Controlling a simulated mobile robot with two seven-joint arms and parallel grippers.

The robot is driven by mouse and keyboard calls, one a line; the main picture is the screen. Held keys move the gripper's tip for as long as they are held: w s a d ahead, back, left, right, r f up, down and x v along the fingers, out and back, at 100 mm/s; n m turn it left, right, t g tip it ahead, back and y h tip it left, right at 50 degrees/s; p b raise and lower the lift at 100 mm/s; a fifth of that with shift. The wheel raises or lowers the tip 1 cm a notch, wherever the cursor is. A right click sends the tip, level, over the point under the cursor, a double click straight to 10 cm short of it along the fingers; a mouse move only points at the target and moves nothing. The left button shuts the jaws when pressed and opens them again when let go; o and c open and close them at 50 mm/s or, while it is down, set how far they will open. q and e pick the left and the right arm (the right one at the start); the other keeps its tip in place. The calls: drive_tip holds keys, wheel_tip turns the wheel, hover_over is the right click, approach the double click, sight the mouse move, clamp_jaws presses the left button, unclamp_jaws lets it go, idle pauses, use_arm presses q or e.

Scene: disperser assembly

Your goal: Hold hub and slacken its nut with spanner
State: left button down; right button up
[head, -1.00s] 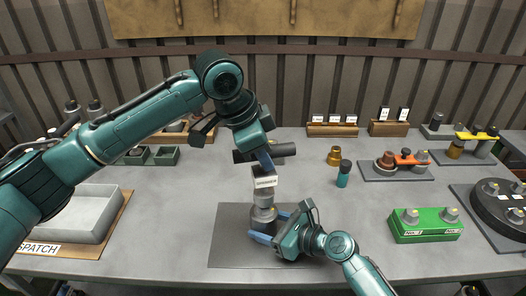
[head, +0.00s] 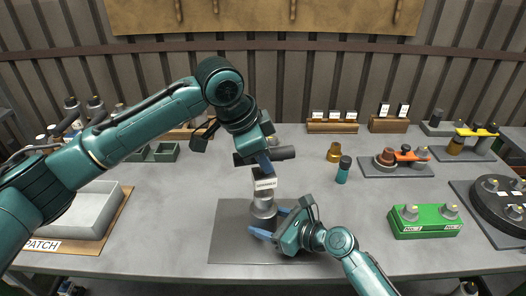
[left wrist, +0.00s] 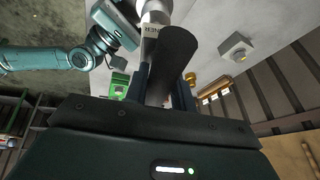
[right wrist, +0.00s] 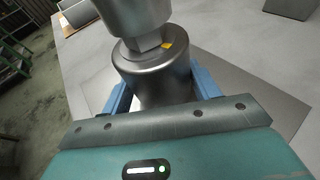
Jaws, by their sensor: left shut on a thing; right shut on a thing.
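The hub (head: 263,210) is a grey metal cylinder standing upright on the dark mat. My right gripper (head: 268,226) is shut around its lower body; the right wrist view shows the hub (right wrist: 155,78) between the blue fingers. The spanner (head: 265,184), with a white label, stands upright above the hub, its socket over the hub's top. My left gripper (head: 266,164) is shut on the spanner's dark handle, which also shows in the left wrist view (left wrist: 175,55).
The dark mat (head: 228,245) lies at the table's front. A grey tray (head: 85,212) is at left. A green block (head: 425,228) with two fittings is at right. Bare table lies between.

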use_arm(q)
drive_tip(key=shift+f, duration=0.55)
drive_tip(key=shift+f, duration=0.15)
drive_tip(key=shift+d+n+t+y, duration=0.1)
drive_tip(key=shift+n+t+y, duration=0.25)
drive_tip(key=shift+n, duration=0.8)
drive_tip(key=shift+n+t+y, duration=0.35)
drive_tip(key=shift+n, duration=0.8)
drive_tip(key=n, duration=0.2)
drive_tip(key=n+y, duration=0.1)
drive_tip(key=n, duration=0.1)
drive_tip(key=shift+t+y, duration=0.3)
drive_tip(key=n+y, duration=0.2)
drive_tip(key=n, duration=0.3)
drive_tip(key=shift+n+y, duration=0.8)
drive_tip(key=shift+n, duration=1.3)
drive_tip(key=shift+m, duration=0.3)
